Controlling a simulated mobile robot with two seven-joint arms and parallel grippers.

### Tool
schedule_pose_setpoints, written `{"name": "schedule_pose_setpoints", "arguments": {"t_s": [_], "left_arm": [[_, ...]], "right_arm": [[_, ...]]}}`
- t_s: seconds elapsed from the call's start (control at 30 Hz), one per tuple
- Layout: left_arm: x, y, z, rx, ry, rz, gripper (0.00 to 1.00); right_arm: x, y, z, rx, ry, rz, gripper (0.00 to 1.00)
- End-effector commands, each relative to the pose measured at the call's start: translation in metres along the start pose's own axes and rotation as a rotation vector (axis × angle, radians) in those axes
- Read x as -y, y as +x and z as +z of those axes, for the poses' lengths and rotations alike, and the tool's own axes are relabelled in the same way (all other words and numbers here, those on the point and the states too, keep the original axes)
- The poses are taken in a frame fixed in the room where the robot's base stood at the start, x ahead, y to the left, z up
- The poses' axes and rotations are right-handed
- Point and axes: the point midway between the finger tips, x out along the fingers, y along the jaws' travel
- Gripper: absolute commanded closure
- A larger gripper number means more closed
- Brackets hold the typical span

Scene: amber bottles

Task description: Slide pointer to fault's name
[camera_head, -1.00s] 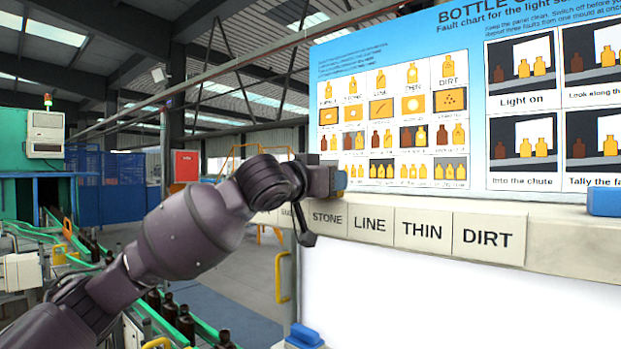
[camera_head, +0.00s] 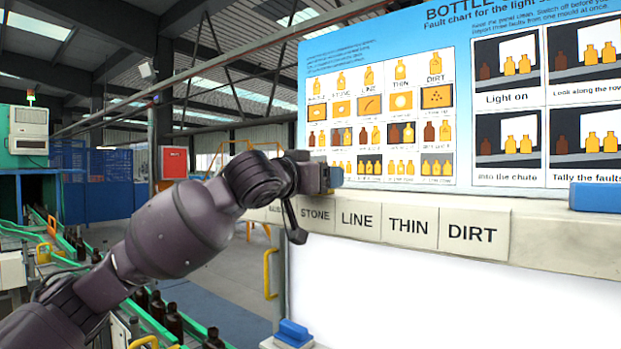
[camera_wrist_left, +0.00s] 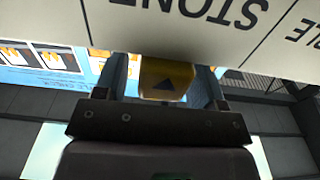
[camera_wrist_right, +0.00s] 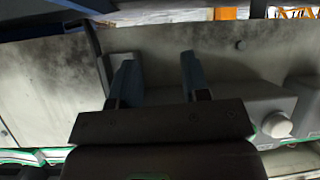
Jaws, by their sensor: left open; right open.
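The yellow pointer (camera_wrist_left: 167,80) with a dark triangle sits between the fingers of my left gripper (camera_wrist_left: 165,90) in the left wrist view. The triangle faces the upside-down STONE label (camera_wrist_left: 205,12). The pointer (camera_head: 337,178) shows only as a small yellow patch in the head view, mostly hidden by my left gripper (camera_head: 328,178). That gripper is open around it, above the STONE label (camera_head: 317,217) near LINE (camera_head: 357,221). THIN (camera_head: 408,227) and DIRT (camera_head: 472,233) follow to the right. The leftmost label is partly hidden. My right gripper (camera_wrist_right: 158,85) is open and empty.
The fault chart (camera_head: 385,110) stands behind the pale label ledge (camera_head: 560,242). A blue block (camera_head: 594,197) sits on the ledge at the right. Another blue piece (camera_head: 294,332) is low down. Dark bottles (camera_head: 172,320) line a green conveyor at the left.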

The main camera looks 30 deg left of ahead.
Motion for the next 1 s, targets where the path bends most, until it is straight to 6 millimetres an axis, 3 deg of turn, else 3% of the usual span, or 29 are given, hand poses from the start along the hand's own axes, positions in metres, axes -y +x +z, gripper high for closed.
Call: {"name": "schedule_pose_setpoints", "arguments": {"t_s": [0.17, 0.53, 0.8, 1.0], "left_arm": [[0.001, -0.02, 0.002, 0.001, 0.003, -0.001, 0.36], [0.0, -0.083, 0.003, 0.002, 0.003, -0.002, 0.36], [0.0, -0.103, 0.001, 0.001, 0.0, -0.001, 0.36], [0.0, -0.106, 0.0, 0.001, 0.0, 0.0, 0.36]], "right_arm": [[0.0, 0.002, 0.007, 0.005, 0.0, 0.001, 0.57], [0.001, 0.004, 0.03, 0.028, 0.002, 0.002, 0.57], [0.002, 0.008, 0.032, 0.026, 0.001, 0.001, 0.57], [0.002, 0.011, 0.027, 0.017, 0.0, 0.0, 0.57]]}}
